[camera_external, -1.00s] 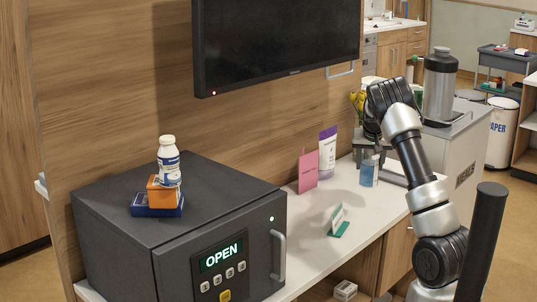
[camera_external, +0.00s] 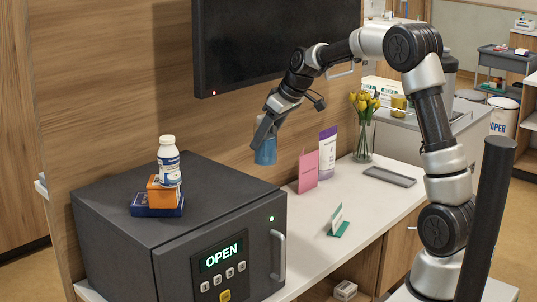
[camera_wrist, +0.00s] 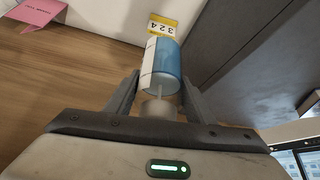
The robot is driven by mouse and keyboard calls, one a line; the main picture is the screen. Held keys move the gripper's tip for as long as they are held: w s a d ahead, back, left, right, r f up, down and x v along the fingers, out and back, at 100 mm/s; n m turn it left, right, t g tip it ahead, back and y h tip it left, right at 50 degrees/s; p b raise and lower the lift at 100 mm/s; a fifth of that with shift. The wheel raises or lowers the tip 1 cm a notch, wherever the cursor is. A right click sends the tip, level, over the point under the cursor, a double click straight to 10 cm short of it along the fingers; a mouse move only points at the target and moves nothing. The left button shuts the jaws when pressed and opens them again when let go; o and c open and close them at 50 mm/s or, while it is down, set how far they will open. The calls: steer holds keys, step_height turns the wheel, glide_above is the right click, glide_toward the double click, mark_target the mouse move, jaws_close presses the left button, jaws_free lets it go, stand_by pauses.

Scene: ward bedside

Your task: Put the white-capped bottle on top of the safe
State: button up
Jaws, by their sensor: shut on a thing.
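My gripper (camera_external: 266,140) is shut on a blue bottle (camera_external: 265,154), held in the air above and behind the safe's right rear part, near the wall. In the wrist view the fingers (camera_wrist: 160,80) grip the bottle (camera_wrist: 166,62), which has a white label side and a pale cap (camera_wrist: 157,108) toward my palm. The dark grey safe (camera_external: 120,205) stands at the left, its door front showing a green OPEN display.
The safe's top right half is bare. A dark screen (camera_external: 275,40) hangs above on the wall.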

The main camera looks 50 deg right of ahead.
steer(key=s+a+r+n+g+y+p, duration=0.1)
steer(key=s+a+r+n, duration=0.2)
steer(key=a, duration=0.4)
steer(key=s+a+r+n+y+p, duration=0.1)
steer(key=a+r+n+p, duration=0.15)
steer(key=a+r, duration=0.35)
steer(key=s+a+r+n+g+y, duration=0.1)
steer(key=s+a+r+n+y, duration=0.15)
steer(key=a, duration=0.65)
steer(key=shift+h, duration=0.45)
steer(key=f, duration=0.8)
steer(key=shift+w+d+f, duration=0.1)
steer(key=shift+d+f, duration=0.1)
steer(key=shift+f, duration=0.15)
steer(key=shift+f+b, duration=0.1)
steer(key=shift+b, duration=0.2)
steer(key=shift+f, duration=0.2)
steer(key=o, duration=1.3)
steer(key=shift+r, duration=0.1)
steer(key=shift+r, duration=0.1)
